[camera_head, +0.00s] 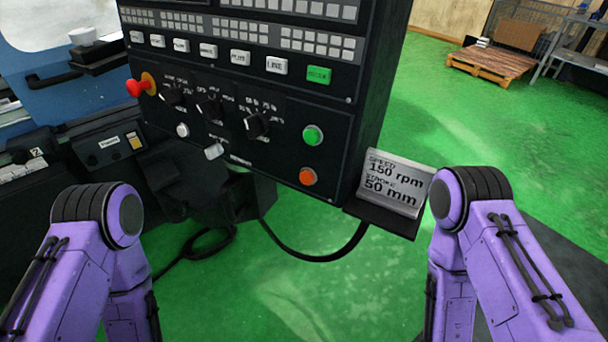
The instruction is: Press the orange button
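The orange button (307,177) is a small round button at the lower right of the dark control panel (330,142). It sits below a green round button (312,135), and nothing covers it. My two purple arms come in at the left and right lower edges of the head view. Neither gripper shows in the view, and no part of my arms is seen touching the panel.
A red emergency knob (139,87), dark rotary knobs and a lit green key (318,75) are also on the panel. A sign (396,183) stands on a ledge at its lower right. A black cable (318,258) hangs below. Green floor is open to the right, with a pallet (492,64) farther back.

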